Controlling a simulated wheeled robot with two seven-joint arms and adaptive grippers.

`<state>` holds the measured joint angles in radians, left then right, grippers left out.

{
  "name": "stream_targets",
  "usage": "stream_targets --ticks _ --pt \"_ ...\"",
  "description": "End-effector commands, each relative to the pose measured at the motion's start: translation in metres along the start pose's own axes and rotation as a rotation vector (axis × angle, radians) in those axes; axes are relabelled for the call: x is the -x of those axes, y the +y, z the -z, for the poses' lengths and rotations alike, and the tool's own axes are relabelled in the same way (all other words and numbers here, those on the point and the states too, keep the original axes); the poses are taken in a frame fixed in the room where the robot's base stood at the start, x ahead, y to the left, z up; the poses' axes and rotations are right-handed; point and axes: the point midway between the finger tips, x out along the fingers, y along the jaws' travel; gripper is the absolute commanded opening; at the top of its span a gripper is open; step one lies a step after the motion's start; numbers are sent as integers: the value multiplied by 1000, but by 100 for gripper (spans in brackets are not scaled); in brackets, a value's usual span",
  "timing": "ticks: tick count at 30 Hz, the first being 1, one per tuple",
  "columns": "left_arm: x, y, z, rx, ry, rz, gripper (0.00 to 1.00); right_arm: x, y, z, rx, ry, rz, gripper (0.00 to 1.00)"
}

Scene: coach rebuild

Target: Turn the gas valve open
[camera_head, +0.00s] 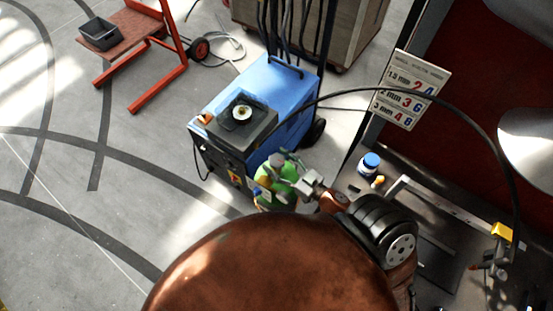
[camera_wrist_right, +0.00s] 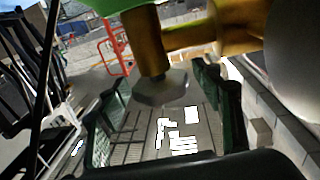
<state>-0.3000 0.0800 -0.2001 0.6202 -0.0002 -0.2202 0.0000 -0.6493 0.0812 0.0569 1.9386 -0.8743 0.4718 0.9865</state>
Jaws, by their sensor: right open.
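The gas cylinder (camera_head: 276,184) is green and stands against the front of the blue welding machine (camera_head: 272,95). Its green body also shows at the top edge of the right wrist view (camera_wrist_right: 100,4). There, a brass valve body (camera_wrist_right: 150,45) ends in a grey valve knob (camera_wrist_right: 162,90). My right gripper (camera_head: 287,162) is at the top of the cylinder. Its two dark fingers stand apart on either side of the knob, with gaps visible, and it is not closed on it. In the head view the knob is hidden or too small to tell. My left gripper is not in view.
A red cart (camera_head: 142,50) with a grey bin (camera_head: 99,33) stands at the upper left. A workbench on the right holds a blue-and-white jar (camera_head: 369,164). A price-like sign (camera_head: 410,89) hangs above it. A black cable arches over the bench. Floor at left is clear.

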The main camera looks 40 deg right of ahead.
Motion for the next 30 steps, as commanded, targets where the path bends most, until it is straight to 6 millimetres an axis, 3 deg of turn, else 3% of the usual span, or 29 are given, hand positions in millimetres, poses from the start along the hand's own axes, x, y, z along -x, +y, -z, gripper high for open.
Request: stream_targets --ticks 10,27,30 --pt "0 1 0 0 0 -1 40 -5 -1 -1 0 -1 2 59" --pt "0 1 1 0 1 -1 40 -5 -1 -1 0 -1 2 20" --pt "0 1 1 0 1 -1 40 -5 -1 0 0 -1 3 17"
